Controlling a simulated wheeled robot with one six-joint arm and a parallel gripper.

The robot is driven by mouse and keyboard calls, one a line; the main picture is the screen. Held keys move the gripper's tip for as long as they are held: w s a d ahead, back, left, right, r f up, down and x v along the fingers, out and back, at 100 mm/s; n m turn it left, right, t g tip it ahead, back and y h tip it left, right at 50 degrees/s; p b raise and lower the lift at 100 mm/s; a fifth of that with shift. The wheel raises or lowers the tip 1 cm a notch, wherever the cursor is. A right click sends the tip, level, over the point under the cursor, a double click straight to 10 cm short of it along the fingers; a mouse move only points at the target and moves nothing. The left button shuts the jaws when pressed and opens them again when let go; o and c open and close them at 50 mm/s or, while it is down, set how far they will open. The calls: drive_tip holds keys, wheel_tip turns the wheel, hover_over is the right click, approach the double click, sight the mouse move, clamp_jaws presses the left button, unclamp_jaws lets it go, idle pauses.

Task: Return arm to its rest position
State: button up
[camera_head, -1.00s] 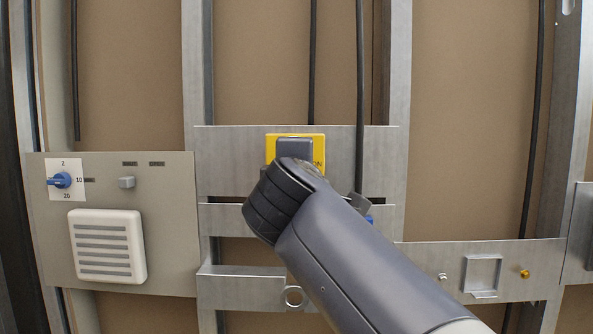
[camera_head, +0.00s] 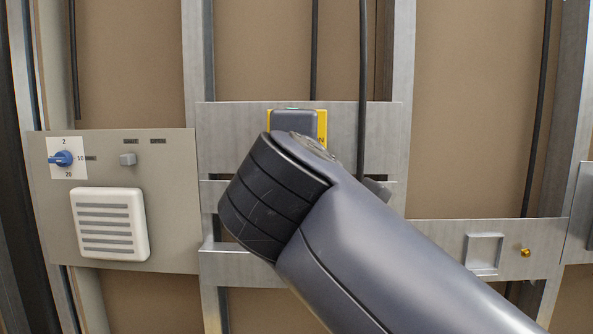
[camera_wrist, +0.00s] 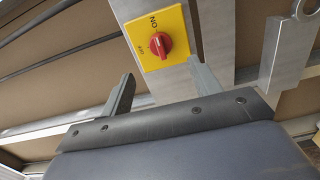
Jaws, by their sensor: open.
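My gripper shows in the wrist view (camera_wrist: 160,88), with its two fingers spread apart and nothing between them. Beyond the fingers is a yellow plate with a red rotary switch (camera_wrist: 161,45), apart from the fingertips. In the head view my own arm crosses from the lower right to the middle and covers my gripper's fingers. Only the edges of the yellow plate (camera_head: 322,124) show there, behind a dark part of my arm. The red knob is hidden in the head view.
A grey panel at left carries a blue knob (camera_head: 62,158), a small grey button (camera_head: 127,159) and a white louvred vent (camera_head: 109,224). Metal studs and crossplates frame brown boards. A square-holed bracket (camera_head: 484,253) and a brass fitting (camera_head: 525,253) sit at right.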

drive_tip(key=w+p, duration=0.1)
drive_tip(key=w, duration=0.9)
drive_tip(key=shift+w+d+p, duration=0.15)
drive_tip(key=shift+w+p, duration=0.15)
drive_tip(key=shift+p, duration=0.1)
drive_tip(key=shift+s, duration=0.1)
drive_tip(key=s+b, duration=0.2)
drive_tip(key=s, duration=0.9)
drive_tip(key=w+n+p, duration=1)
drive_tip(key=n+p, duration=0.7)
drive_tip(key=n, duration=0.1)
drive_tip(key=shift+w+a+r+p, duration=0.2)
drive_tip(key=shift+p, duration=0.2)
